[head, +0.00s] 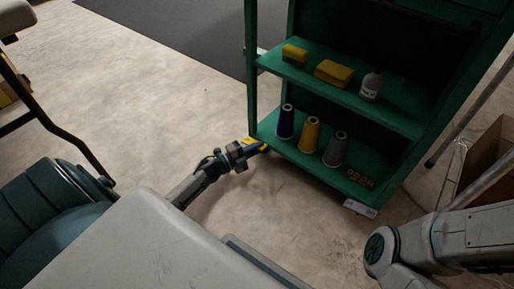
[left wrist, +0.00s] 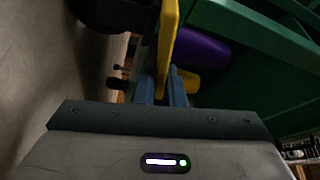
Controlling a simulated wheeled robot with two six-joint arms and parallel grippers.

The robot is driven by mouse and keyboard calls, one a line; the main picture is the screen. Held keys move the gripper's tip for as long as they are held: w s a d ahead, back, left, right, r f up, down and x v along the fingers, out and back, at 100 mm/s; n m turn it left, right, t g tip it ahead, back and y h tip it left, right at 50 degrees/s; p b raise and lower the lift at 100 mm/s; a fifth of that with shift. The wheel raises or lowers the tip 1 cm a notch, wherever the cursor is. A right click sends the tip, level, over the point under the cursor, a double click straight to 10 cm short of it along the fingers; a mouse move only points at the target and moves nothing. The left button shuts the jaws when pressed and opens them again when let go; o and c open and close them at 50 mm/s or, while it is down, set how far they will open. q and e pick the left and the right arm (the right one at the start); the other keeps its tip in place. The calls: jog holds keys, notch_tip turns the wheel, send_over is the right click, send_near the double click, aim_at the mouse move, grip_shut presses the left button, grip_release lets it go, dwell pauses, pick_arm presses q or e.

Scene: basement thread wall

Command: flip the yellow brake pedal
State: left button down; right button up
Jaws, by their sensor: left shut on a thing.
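The yellow brake pedal (head: 251,142) is low at the left front corner of the green shelf cart. In the left wrist view the pedal (left wrist: 167,45) is a yellow bar running down between my fingers. My left gripper (head: 256,148) reaches down to it, and its blue fingers (left wrist: 161,90) are shut on the pedal. The black caster (left wrist: 108,15) shows beside it in the left wrist view. The part of the pedal between the fingers is hidden. My right arm shows at lower right in the head view, but its gripper is out of view.
The green cart (head: 395,118) holds yellow blocks and a white bottle (head: 372,86) on its upper shelf. Purple (head: 286,121), yellow (head: 310,134) and grey (head: 335,149) thread cones stand on the lower one. A cardboard box (head: 492,155) is at right. Floor left of the cart is clear.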

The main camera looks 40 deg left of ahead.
pick_arm(q)
jog(key=c, duration=1.5)
grip_release()
jog(key=shift+s, duration=0.1)
jog(key=p+v, duration=0.4)
jog(key=v, duration=0.5)
jog(key=shift+s+a, duration=0.15)
jog(key=shift+s, duration=0.05)
jog(key=shift+s+a+f, duration=0.1)
jog(key=shift+s+a, duration=0.15)
jog(key=shift+s, duration=0.3)
